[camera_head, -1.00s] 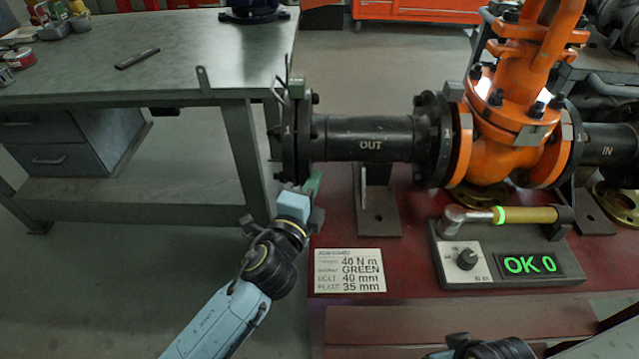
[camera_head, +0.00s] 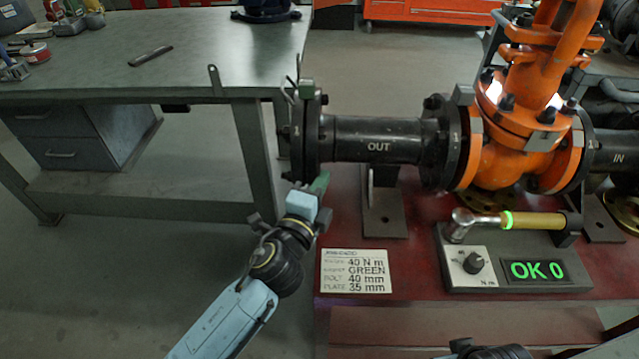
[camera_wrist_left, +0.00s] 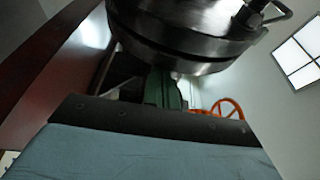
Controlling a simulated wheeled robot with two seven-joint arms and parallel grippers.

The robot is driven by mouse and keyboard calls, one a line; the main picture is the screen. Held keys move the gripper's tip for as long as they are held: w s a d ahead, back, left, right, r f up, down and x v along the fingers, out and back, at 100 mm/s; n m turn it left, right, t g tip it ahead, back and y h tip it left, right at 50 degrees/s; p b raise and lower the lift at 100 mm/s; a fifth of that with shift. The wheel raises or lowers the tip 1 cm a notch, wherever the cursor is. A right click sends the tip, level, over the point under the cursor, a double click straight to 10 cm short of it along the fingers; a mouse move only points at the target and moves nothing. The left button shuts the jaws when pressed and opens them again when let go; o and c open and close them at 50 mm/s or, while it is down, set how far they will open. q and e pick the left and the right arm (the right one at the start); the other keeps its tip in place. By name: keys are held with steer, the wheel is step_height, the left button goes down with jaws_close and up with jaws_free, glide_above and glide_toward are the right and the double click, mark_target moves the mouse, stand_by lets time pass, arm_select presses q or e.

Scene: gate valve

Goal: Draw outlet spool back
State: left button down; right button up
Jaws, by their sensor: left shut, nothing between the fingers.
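The black outlet spool (camera_head: 372,126), marked OUT, lies level between its left end flange (camera_head: 305,140) and the flange joint (camera_head: 452,140) at the orange gate valve (camera_head: 510,165). I see no clear gap at that joint. My left gripper (camera_head: 319,184) is shut and empty, its green fingers just below the left end flange. In the left wrist view the green fingers (camera_wrist_left: 163,88) are under the dark round flange (camera_wrist_left: 180,35). Whether they touch it I cannot tell.
A support stand (camera_head: 384,212) is under the spool on the red bench. A torque wrench (camera_head: 525,219) lies on a box whose display (camera_head: 537,270) reads OK 0. A placard (camera_head: 356,271) is in front. A grey workbench (camera_head: 150,85) stands left, close behind the end flange.

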arm_select(q)
steer(key=s, duration=0.9)
steer(key=shift+s+d+p, duration=0.15)
steer(key=shift+s+p, duration=0.2)
steer(key=shift+p, duration=0.05)
arm_select(e)
steer(key=shift+d+f, duration=0.35)
steer(key=shift+f, duration=0.45)
steer(key=shift+s, duration=0.1)
